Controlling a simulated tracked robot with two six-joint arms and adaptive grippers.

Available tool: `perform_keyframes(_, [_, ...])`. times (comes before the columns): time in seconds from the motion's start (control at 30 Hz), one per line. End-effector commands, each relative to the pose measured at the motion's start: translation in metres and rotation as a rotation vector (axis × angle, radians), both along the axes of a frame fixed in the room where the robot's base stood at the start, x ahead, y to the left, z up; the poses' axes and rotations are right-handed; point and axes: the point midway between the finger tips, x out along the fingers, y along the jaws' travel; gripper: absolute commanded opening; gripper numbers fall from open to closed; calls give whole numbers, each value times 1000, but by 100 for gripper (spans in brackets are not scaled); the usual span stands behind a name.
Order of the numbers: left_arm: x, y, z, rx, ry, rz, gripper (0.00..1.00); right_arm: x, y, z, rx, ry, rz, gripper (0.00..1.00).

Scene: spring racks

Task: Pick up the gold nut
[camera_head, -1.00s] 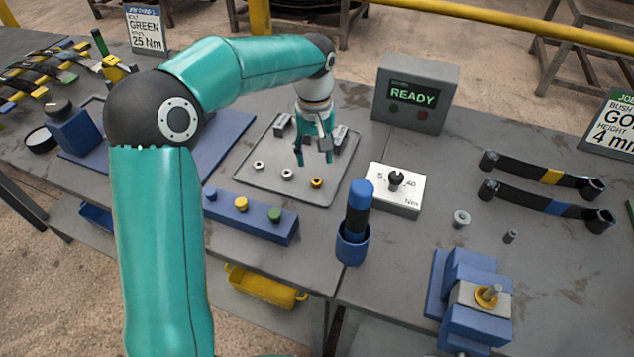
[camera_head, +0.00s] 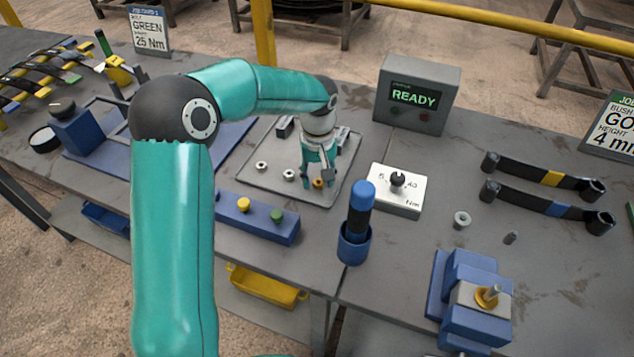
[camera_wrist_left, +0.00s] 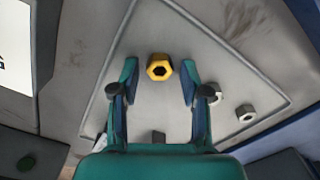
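The gold nut (camera_head: 318,184) lies on the grey tray (camera_head: 262,189), near its front right part. In the left wrist view the gold nut (camera_wrist_left: 159,67) sits between and slightly beyond my open fingertips. My left gripper (camera_head: 315,181) is low over the tray, right at the nut, with its fingers apart and nothing held. It also shows in the left wrist view (camera_wrist_left: 159,85). I cannot tell whether a finger touches the nut. My right gripper is not in view.
Two silver nuts, one (camera_head: 288,174) near the gripper and another (camera_head: 261,166) further left, lie on the tray. A blue block with coloured knobs (camera_head: 262,222) stands in front. A dial box (camera_head: 398,203) and blue holder (camera_head: 353,243) stand to the right.

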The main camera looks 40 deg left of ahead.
Motion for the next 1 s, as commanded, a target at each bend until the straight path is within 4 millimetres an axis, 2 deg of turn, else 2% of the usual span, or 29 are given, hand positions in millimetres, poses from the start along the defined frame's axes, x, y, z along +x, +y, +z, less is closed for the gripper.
perform_keyframes(0.03, [0, 0, 0, 0, 0, 0, 32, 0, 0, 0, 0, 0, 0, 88])
perform_keyframes(0.23, [0, 0, 0, 0, 0, -1, 0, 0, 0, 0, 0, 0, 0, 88])
perform_keyframes(0.67, [1, -1, 6, 0, -1, -1, 0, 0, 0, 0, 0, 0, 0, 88])
perform_keyframes(0.87, [2, -1, 26, 0, -6, -2, 0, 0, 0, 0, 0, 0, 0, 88])
perform_keyframes(1.0, [2, -1, 54, 1, -6, -2, 0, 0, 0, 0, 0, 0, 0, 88])
